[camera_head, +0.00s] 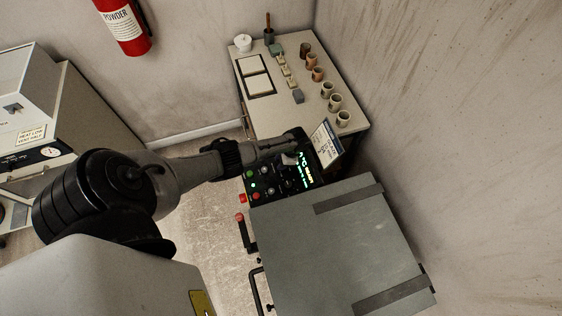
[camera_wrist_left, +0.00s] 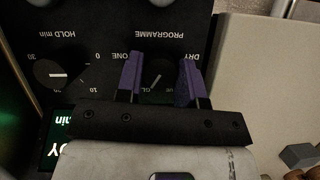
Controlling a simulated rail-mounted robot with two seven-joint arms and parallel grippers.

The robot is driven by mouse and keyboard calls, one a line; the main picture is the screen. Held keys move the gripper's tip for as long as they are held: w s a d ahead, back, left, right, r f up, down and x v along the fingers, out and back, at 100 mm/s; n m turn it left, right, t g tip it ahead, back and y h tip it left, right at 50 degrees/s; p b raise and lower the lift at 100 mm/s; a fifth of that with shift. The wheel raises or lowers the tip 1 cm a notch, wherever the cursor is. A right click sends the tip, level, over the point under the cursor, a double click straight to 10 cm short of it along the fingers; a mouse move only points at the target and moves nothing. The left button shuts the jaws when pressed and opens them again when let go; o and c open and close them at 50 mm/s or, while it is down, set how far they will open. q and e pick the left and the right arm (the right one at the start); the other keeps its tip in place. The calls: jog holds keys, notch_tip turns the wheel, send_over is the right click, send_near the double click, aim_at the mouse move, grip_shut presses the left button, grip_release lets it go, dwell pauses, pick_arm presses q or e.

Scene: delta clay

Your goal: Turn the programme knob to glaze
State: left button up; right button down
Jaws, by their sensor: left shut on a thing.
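The black control panel (camera_head: 262,183) stands beside the grey kiln lid, with lit green text, small knobs and buttons. My left gripper (camera_head: 291,157) reaches it from the left, at its far end. In the left wrist view the panel is upside down. The left gripper's purple fingers (camera_wrist_left: 160,80) stand on either side of the programme knob (camera_wrist_left: 155,82), below the word PROGRAMME, and are shut on it. The knob's pale pointer line is slanted. DRY and parts of other labels show around it; the fingers hide the rest. My right gripper is in neither view.
A hold-minutes knob (camera_wrist_left: 58,75) sits beside the programme knob. The grey kiln lid (camera_head: 330,245) fills the near side. A written card (camera_head: 325,143) stands behind the panel. A table (camera_head: 262,117) with several cups and tiles is beyond, against the wall.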

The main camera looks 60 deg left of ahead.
pick_arm(q)
jog(key=o, duration=0.9)
jog(key=shift+r, duration=0.15)
jog(key=p+v, duration=0.2)
jog(key=v, duration=1.1)
jog(key=shift+r, duration=0.2)
